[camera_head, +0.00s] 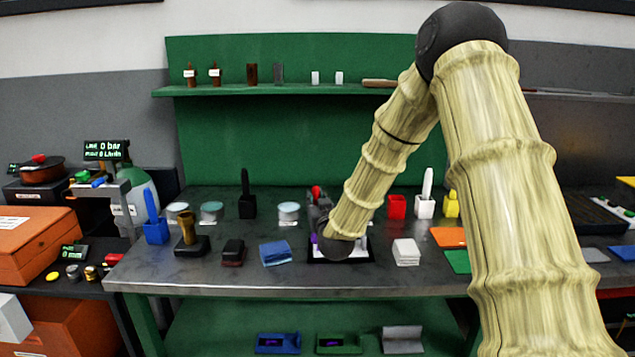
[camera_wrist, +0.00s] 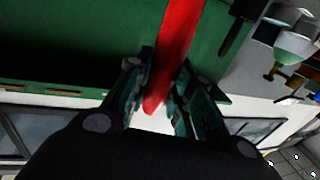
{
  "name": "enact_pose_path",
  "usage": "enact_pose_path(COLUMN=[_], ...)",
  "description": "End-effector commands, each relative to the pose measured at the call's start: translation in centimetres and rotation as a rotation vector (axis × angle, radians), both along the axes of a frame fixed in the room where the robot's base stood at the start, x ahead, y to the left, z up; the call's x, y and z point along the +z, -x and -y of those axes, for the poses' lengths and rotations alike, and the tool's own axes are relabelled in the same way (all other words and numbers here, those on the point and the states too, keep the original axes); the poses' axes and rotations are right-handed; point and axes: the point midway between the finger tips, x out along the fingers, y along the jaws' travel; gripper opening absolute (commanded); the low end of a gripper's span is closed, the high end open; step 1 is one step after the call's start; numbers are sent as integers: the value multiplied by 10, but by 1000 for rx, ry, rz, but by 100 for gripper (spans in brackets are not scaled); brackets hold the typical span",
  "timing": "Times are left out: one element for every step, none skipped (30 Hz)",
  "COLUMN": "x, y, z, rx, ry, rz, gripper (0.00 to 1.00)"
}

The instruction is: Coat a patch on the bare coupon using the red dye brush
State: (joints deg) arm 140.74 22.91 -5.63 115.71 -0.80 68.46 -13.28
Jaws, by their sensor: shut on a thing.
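My gripper (camera_wrist: 162,98) is shut on the red handle of a brush (camera_wrist: 178,45), which runs up between the fingers in the wrist view. In the head view, a red tip of it (camera_head: 316,191) shows beside my gripper (camera_head: 319,212), above the middle of the bench. The brush's bristles are not visible. A red holder (camera_head: 396,206) stands to the right with no handle showing in it. A pale plate with a dark border (camera_head: 360,254) lies under my wrist, mostly hidden. I cannot tell whether it is the bare coupon, or whether the brush touches it.
Blue (camera_head: 156,229), black (camera_head: 247,205) and white (camera_head: 424,205) holders with brushes stand on the bench (camera_head: 190,281). Several round jars, a blue cloth stack (camera_head: 276,253) and a white stack (camera_head: 406,252) surround my gripper. Orange (camera_head: 448,237) and green (camera_head: 457,262) plates lie to the right.

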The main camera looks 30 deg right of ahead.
Motion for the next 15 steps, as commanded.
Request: enact_pose_path(x=[6,9,12,15,17,21,24,26,30,33,35,39,42,45,48], y=[-1,-2,-2,-3,-4,-4,-4,-5,-5,-5,-6,-6,-6,-7,-7], z=[-3,-4,-6,-7,-7,-8,-9,-9,-10,-10,-11,-12,-12,-13,-14], rx=[4,5,7,8,9,10,11,12,12,13,13,14,15,16,17], ry=[0,0,1,1,1,1,0,0,0,0,0,0,0,0,0], rz=[-2,-2,-3,-3,-3,-2,-2,-2,-2,-2,-2,-2,-2,-2,-2], gripper=[0,0,0,0,0,0,0,0,0,0,0,0,0,0,0])
